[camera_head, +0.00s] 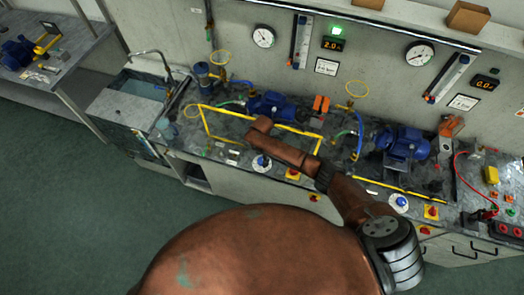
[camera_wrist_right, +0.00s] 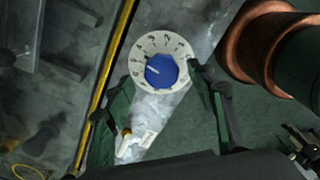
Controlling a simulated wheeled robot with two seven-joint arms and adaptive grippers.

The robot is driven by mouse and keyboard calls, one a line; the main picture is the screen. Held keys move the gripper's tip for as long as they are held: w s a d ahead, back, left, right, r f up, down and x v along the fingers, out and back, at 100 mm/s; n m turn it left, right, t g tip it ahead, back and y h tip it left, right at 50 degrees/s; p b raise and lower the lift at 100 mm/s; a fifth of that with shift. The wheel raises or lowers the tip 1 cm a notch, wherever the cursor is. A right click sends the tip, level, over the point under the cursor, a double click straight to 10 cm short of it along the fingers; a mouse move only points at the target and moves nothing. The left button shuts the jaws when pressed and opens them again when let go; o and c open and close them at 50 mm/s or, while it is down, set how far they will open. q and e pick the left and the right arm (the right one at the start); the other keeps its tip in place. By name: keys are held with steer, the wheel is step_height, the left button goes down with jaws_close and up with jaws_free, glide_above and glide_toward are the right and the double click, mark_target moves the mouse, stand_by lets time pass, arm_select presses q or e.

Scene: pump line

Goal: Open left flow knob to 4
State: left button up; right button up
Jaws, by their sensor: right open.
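The left flow knob (camera_head: 262,161) is a blue knob on a white round dial near the bench's front edge. It shows closer in the right wrist view (camera_wrist_right: 161,71). There its white pointer line points up-left, toward the low numbers; the exact reading is hard to make out. My right gripper (camera_wrist_right: 148,92) is open, its dark fingers spread on either side of the dial, with nothing held. Whether a finger touches the knob cannot be told. In the head view my brown arm covers the area just right of the knob. My left gripper is not seen.
A second blue knob (camera_head: 399,201) sits further right. Blue pumps (camera_head: 271,105) (camera_head: 403,143), yellow piping and a red-yellow switch (camera_head: 293,174) crowd the bench.

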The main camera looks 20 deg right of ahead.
step_height(320, 180, up, 10)
steer(key=shift+r, duration=0.15)
stand_by(0.3)
